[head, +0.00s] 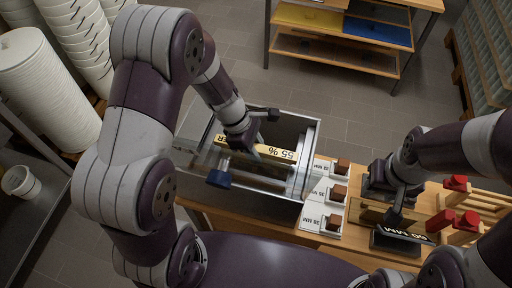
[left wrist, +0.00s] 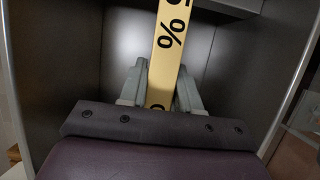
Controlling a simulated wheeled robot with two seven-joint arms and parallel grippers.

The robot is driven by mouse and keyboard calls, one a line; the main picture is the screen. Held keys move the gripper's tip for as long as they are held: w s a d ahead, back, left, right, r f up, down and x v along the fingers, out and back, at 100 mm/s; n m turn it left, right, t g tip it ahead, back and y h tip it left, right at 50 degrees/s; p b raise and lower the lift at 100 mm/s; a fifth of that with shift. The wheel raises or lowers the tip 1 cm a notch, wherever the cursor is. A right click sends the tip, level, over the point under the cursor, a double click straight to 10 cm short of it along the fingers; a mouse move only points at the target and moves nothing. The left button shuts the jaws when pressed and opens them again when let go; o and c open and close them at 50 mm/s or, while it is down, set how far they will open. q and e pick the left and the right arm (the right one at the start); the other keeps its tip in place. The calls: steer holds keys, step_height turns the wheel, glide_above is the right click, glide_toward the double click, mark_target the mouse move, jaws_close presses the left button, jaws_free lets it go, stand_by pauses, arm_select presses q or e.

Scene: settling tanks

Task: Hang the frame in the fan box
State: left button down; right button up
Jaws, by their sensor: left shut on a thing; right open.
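The fan box (head: 313,135) is a grey metal box with an open top and a clear front, standing on the wooden bench. A yellow bar (head: 275,152), printed "55 %" and apparently the top of the frame, lies across the inside of the box; the rest of the frame is hard to make out. My left gripper (head: 243,146) reaches down into the box and is shut on this bar. In the left wrist view the bar (left wrist: 168,50) passes between its two fingers (left wrist: 160,88). My right gripper (head: 396,208) is open above the bench, right of the box.
A blue knob (head: 219,179) is at the box's front. White cards (head: 327,192) with brown blocks lie right of it. A dark "60 MM" plate (head: 398,240) is below my right gripper. Red-handled pieces (head: 457,184) stand farther right. Bucket stacks (head: 45,85) stand left.

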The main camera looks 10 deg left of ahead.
arm_select(q)
steer(key=shift+f+b, duration=1.25)
steer(key=shift+f, duration=0.35)
steer(key=c, duration=0.7)
jaws_free()
steer(key=v, duration=1.2)
steer(key=shift+r, duration=0.1)
steer(key=shift+a+r, duration=0.1)
steer(key=shift+r, duration=0.2)
